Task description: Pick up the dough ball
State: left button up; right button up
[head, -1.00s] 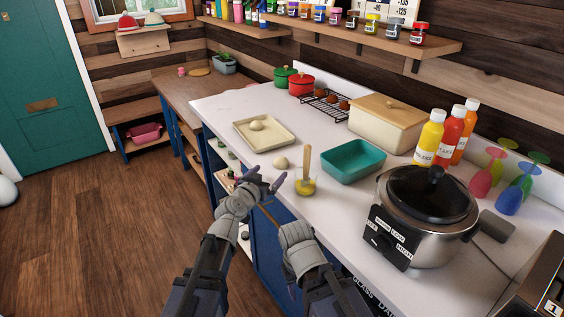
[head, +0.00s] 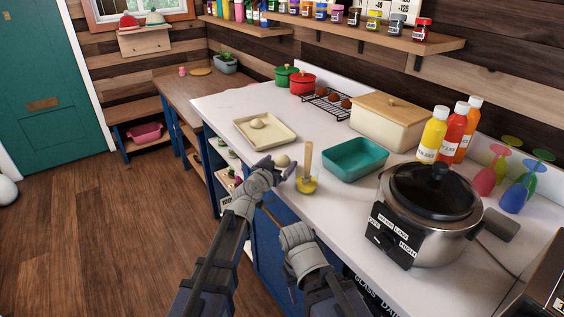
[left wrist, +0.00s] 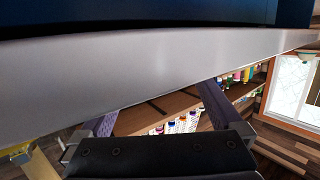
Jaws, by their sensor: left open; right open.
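A pale dough ball (head: 283,160) lies on the white counter near its front edge, beside a small glass of yellow liquid (head: 307,184) with a wooden-handled brush in it. A second pale ball (head: 257,124) sits on the cream tray (head: 279,139) behind. My left gripper (head: 279,168) is open at the counter edge, its fingertips just in front of the nearer ball; contact cannot be told. The left wrist view shows its two purple fingers (left wrist: 160,112) spread apart, with no dough ball visible between them. My right gripper (head: 296,236) is lower, in front of the cabinet, its fingers mostly hidden.
A teal pan (head: 355,160) and a slow cooker (head: 428,215) stand to the right. Behind are a bread box (head: 390,123), a cooling rack (head: 327,104), red and green pots (head: 301,83) and sauce bottles (head: 432,137). The counter left of the tray is clear.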

aim_at(279, 165)
pick_arm(q)
jog(key=c, duration=1.4)
jog(key=shift+r, duration=0.1)
notch_tip(279, 165, up, 12)
jog(key=p, duration=1.2)
